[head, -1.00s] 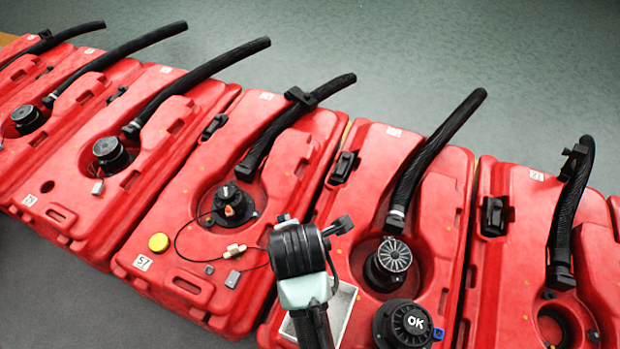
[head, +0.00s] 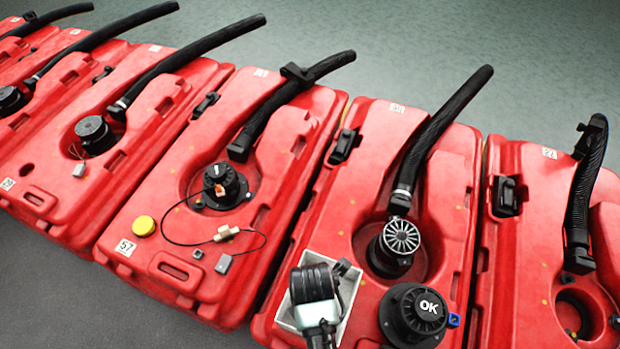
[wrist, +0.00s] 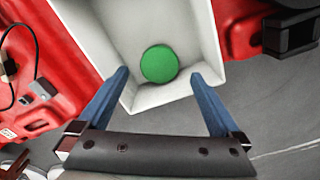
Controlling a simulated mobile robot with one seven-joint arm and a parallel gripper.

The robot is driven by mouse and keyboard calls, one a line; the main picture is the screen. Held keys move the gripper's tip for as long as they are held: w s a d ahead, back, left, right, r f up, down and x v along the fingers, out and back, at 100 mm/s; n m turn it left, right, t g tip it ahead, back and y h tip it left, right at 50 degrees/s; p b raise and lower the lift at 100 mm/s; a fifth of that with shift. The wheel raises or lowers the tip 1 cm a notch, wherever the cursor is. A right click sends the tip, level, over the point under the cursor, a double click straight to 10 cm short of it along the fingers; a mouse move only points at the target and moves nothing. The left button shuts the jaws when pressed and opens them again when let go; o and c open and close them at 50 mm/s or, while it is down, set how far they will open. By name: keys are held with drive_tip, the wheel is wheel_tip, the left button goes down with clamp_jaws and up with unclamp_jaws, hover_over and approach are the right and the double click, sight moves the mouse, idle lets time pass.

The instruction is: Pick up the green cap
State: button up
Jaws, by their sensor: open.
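The green cap (wrist: 159,64) is a round green disc lying in the white tray (wrist: 115,22), near the tray's end wall in the wrist view. My gripper (wrist: 160,76) is open, its two blue fingers spread at the near end of the tray, with the cap seen between and just past their tips. I see nothing between the fingers. In the head view the tray (head: 343,325) sits on a red tank, and my wrist covers much of it. The cap and my fingertips are hidden there.
Red tanks (head: 150,212) with black hoses stand in a row. A black lid marked OK (head: 425,310) and a ribbed black cap (head: 400,238) are right of the tray. A yellow cap (head: 144,226) and a cable with a small grey box (head: 223,264) lie to the left.

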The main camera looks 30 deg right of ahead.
wheel_tip(320, 180, down, 5)
drive_tip(key=shift+r+b, duration=0.1)
drive_tip(key=shift+b, duration=1.15)
drive_tip(key=shift+c, duration=0.3)
drive_tip(key=c, duration=1.2)
